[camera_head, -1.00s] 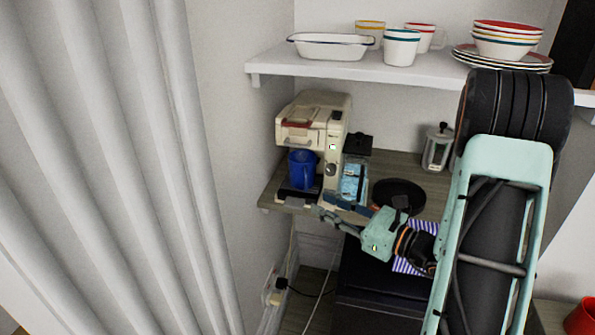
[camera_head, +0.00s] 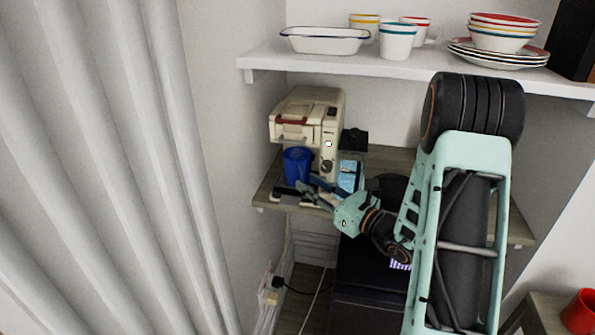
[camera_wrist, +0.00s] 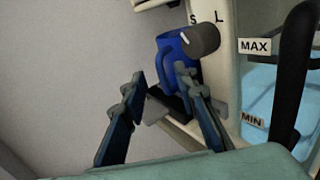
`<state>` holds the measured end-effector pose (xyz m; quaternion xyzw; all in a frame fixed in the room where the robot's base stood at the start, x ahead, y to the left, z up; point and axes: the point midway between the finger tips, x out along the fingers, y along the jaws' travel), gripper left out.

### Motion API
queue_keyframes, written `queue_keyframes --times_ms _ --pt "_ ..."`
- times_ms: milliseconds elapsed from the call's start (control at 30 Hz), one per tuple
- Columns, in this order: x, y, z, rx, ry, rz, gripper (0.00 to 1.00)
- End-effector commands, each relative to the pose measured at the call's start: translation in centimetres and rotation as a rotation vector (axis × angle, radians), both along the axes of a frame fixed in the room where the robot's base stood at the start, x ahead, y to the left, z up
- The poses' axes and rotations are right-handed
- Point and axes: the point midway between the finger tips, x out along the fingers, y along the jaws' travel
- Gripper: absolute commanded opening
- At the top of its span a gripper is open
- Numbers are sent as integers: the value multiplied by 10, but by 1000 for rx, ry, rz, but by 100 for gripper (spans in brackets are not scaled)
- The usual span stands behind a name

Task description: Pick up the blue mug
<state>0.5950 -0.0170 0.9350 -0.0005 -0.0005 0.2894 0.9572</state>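The blue mug (camera_head: 296,166) stands upright on the drip tray of the cream coffee machine (camera_head: 306,112), under its brewing head. My gripper (camera_head: 312,187) is at the front right of the mug, low down near the tray. In the wrist view my gripper (camera_wrist: 160,77) is open, with a clear gap between its two fingers. The blue mug (camera_wrist: 170,52) is beyond the fingertips, partly covered by the machine's knob (camera_wrist: 201,40) and the right finger. I cannot tell whether the right finger touches the mug.
The machine's clear water tank (camera_head: 350,174) stands close right of my gripper. The wooden shelf (camera_head: 395,160) carries the machine. The white upper shelf (camera_head: 400,68) holds bowls, cups and plates. A wall is close on the left. A red cup (camera_head: 581,312) is at lower right.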

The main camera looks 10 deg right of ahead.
Motion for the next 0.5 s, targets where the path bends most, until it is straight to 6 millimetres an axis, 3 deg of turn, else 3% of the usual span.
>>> queue_keyframes --times_ms 133,367,500 --pt "12 8 0 1 0 0 27" --pt "13 8 0 1 1 -2 27" --pt "13 8 0 1 1 -2 13"
